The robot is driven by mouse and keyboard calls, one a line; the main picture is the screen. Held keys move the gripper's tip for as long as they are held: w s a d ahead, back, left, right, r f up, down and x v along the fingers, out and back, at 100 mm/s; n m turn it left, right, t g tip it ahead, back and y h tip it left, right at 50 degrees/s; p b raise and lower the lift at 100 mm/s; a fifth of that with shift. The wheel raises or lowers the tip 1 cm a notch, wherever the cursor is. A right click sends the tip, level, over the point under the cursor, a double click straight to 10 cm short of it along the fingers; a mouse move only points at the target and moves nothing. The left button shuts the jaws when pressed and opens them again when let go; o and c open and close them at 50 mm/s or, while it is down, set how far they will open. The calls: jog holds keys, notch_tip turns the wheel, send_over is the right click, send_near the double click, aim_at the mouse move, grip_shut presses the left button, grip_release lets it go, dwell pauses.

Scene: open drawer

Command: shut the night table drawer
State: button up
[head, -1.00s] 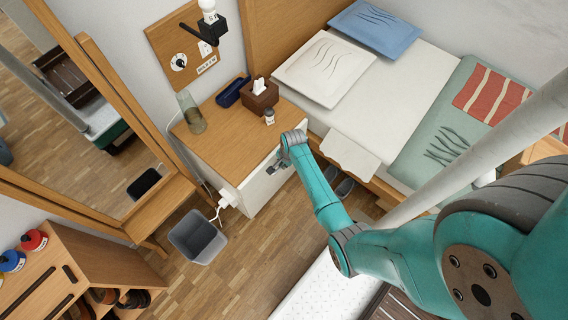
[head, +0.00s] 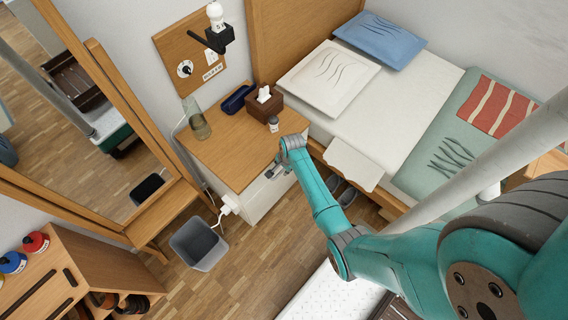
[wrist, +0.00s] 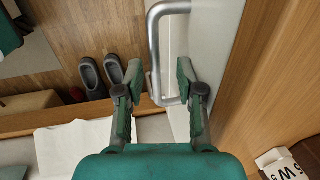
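The night table (head: 215,145) has a wooden top and a white drawer front (head: 262,198). In the wrist view the white front (wrist: 205,45) runs beside the wooden top, with a metal bar handle (wrist: 155,45) on it. My gripper (head: 274,172) is at the drawer front in the head view. In the wrist view its two fingers (wrist: 160,78) are spread apart, with the lower end of the handle showing between and beyond them. I cannot tell whether they touch it. The drawer's inside is not visible, and how far out it stands is unclear.
A tissue box (head: 264,104), a small jar (head: 273,124) and a glass vase (head: 197,122) stand on the night table. A grey bin (head: 199,243) stands on the floor at its front left. The bed (head: 380,110) is to the right, with dark shoes (wrist: 100,75) on the floor nearby.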

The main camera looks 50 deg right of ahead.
notch_tip(320, 180, up, 11)
jog(key=s, duration=0.2)
jog(key=shift+r, duration=0.15)
jog(key=shift+s, duration=0.15)
dwell(0.4)
jog(key=s+a+r+n+t+h, duration=0.15)
jog(key=s+a+n+t, duration=0.55)
jog(key=s+a, duration=0.9)
jog(key=s+a+r+n+t, duration=0.1)
jog(key=s+r+n+t, duration=0.1)
jog(key=s+r, duration=0.3)
jog(key=s+a+r+n+t+y, duration=0.1)
jog(key=s+r+n, duration=0.4)
jog(key=r, duration=0.7)
jog(key=s+a+r+n+t, duration=0.2)
jog(key=s+r, duration=0.4)
jog(key=r, duration=0.3)
jog(key=shift+a+n+t, duration=0.4)
jog(key=shift+a+n, duration=0.1)
jog(key=shift+n, duration=0.3)
jog(key=shift+y, duration=0.25)
